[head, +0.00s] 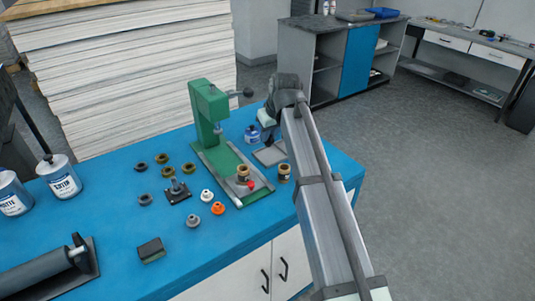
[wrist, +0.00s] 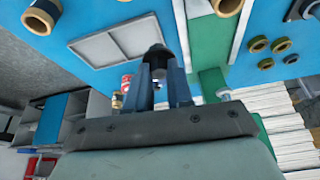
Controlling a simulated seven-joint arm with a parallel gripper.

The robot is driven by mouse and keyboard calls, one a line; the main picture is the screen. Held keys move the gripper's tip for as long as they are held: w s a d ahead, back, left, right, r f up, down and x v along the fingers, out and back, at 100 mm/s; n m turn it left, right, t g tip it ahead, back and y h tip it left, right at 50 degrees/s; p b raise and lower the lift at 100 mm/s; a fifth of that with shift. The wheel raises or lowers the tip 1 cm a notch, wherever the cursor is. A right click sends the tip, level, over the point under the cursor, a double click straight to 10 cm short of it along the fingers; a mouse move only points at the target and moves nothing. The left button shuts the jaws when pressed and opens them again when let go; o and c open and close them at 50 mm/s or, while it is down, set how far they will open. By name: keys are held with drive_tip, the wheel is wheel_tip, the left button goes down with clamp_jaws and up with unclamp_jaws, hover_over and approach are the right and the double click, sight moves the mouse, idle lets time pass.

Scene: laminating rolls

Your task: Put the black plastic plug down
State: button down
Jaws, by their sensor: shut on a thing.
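My gripper (wrist: 160,84) points down over the blue table and is shut on the black plastic plug (wrist: 157,54), which shows between the fingertips in the wrist view. There I cannot tell the plug apart from the dark fingers. The tray also shows in the wrist view (wrist: 112,46), with two flat compartments that look empty, beside the plug. Whether the plug touches anything below it is unclear.
A brown core (head: 284,173) stands in front of the tray. Several rings, an orange plug (head: 218,208) and a white plug (head: 207,195) lie further left. The front-left table is partly clear.

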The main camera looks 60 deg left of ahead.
drive_tip(key=w+a+f, duration=0.2)
drive_tip(key=w+a, duration=0.2)
drive_tip(key=w, duration=0.1)
drive_tip(key=n, duration=0.1)
hover_over(268, 154)
drive_tip(key=d, duration=0.2)
drive_tip(key=shift+f, duration=4.8)
drive_tip(key=shift+f, duration=0.15)
drive_tip(key=c, duration=1)
unclamp_jaws()
drive_tip(key=v, duration=1.2)
drive_tip(key=shift+w, duration=0.25)
